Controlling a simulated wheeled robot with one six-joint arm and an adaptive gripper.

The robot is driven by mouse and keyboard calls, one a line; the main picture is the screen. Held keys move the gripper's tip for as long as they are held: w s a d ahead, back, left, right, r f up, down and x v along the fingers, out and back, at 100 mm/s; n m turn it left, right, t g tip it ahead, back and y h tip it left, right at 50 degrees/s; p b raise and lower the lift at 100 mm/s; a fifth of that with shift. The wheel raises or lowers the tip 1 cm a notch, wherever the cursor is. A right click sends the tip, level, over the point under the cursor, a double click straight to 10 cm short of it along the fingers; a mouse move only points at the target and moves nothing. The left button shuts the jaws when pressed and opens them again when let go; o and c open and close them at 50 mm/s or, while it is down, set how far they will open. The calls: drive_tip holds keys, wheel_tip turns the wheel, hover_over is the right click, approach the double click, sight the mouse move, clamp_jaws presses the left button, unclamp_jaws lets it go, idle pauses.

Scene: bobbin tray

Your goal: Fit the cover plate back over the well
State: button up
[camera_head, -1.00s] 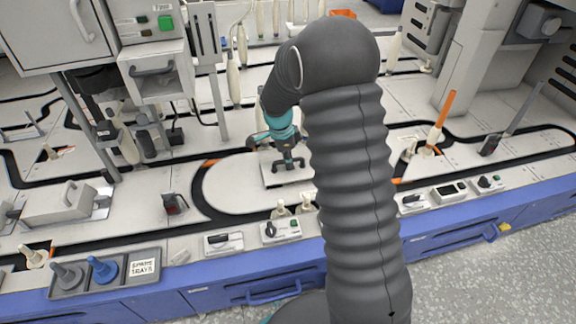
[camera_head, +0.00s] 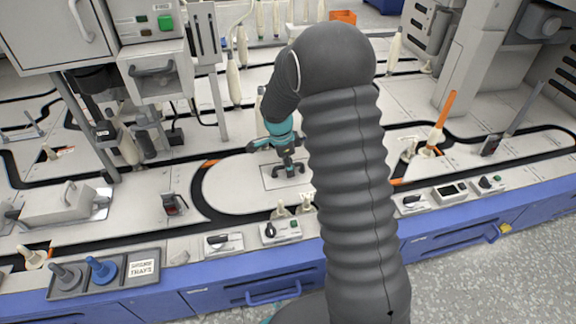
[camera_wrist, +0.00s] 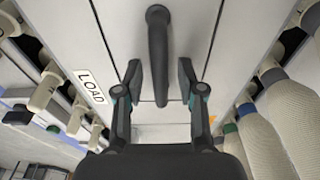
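The cover plate (camera_head: 270,183) is a pale rectangle with a dark bar handle, in the light oval area inside the black track. It lies level with the surface around it, with a thin outline showing. No open well shows; the plate's far right side is partly behind my arm. My gripper (camera_head: 288,172) is low over the plate. In the wrist view my gripper (camera_wrist: 160,80) is open, its two fingers on either side of the dark handle (camera_wrist: 158,45) with a gap on each side. The plate (camera_wrist: 180,28) fills the middle there.
A LOAD label (camera_wrist: 90,86) lies beside the plate. Pale bobbins (camera_wrist: 262,135) stand to the right in the wrist view, and pegs (camera_wrist: 48,85) to the left. A control box (camera_head: 281,230) is at the front edge. The oval's left part is clear.

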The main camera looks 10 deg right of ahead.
sight(283, 166)
drive_tip(key=s+a+r+n+t+p, duration=0.1)
drive_tip(key=s+r+n, duration=0.15)
drive_tip(key=r, duration=0.75)
drive_tip(key=s+r+n+p, duration=0.1)
drive_tip(key=s+r, duration=0.3)
drive_tip(key=r, duration=0.6)
drive_tip(key=s+r+n+t+y, duration=0.1)
drive_tip(key=s+r+n+t, duration=0.1)
drive_tip(key=s+n, duration=0.5)
drive_tip(key=s+r+n+t, duration=0.2)
drive_tip(key=s+r+n, duration=0.3)
drive_tip(key=s, duration=1.3)
drive_tip(key=shift+d+n+t+y, duration=0.3)
drive_tip(key=shift+d+n+y, duration=0.15)
drive_tip(key=shift+n, duration=0.8)
drive_tip(key=shift+r, duration=0.1)
